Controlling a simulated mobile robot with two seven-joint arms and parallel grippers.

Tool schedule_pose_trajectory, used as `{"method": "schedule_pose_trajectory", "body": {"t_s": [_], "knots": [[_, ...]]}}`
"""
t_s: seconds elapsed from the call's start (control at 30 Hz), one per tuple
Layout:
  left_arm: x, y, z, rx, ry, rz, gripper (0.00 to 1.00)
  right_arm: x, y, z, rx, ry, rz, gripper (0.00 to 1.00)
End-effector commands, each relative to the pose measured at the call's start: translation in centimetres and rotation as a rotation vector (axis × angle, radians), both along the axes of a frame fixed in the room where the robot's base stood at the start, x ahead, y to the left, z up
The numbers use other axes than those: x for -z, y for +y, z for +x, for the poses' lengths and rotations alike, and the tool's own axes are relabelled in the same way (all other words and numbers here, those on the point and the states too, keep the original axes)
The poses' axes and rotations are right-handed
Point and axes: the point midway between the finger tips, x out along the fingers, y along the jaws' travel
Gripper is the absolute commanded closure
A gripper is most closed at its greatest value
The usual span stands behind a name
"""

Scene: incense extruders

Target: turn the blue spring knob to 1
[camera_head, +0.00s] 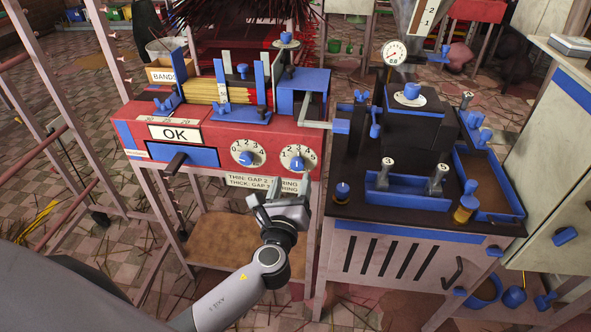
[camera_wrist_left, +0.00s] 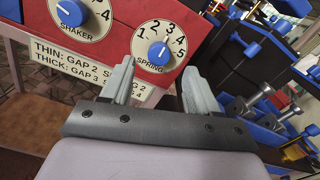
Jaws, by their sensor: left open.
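The blue spring knob (camera_head: 297,163) sits in a white dial numbered 1 to 5 on the front of the red machine. In the left wrist view the same knob (camera_wrist_left: 158,53) shows beyond the fingertips, above the word SPRING. A pale mark shows on the knob; it seems to point up toward the middle numbers, but the exact number is hard to tell. My left gripper (camera_head: 277,195) is below and in front of the dial. Its two fingers (camera_wrist_left: 157,80) are apart with nothing between them, and they appear clear of the knob. My right gripper is not in view.
The shaker knob (camera_head: 246,158) and its dial are just left of the spring dial. A label plate (camera_head: 262,183) is below the dials. A dark-topped cabinet (camera_head: 400,215) with blue fittings stands close on the right.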

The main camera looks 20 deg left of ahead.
Motion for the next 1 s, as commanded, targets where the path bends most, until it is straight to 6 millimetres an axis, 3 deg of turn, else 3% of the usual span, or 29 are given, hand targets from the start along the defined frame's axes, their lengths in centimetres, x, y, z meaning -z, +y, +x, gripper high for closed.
{"method": "schedule_pose_trajectory", "body": {"t_s": [0.4, 0.8, 0.83, 1.0], "knots": [[0.0, 1.3, 5.3, 0.000, 0.001, -0.006, 0.40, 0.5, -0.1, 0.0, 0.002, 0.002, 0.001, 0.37], [0.0, 1.5, 6.1, 0.001, 0.002, -0.009, 0.40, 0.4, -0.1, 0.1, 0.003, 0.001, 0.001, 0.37], [0.0, 1.5, 6.1, 0.001, 0.001, -0.008, 0.43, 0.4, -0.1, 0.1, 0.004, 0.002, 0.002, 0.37], [0.0, 1.5, 6.1, 0.001, 0.001, -0.008, 0.96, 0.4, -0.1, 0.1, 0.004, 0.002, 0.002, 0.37]]}}
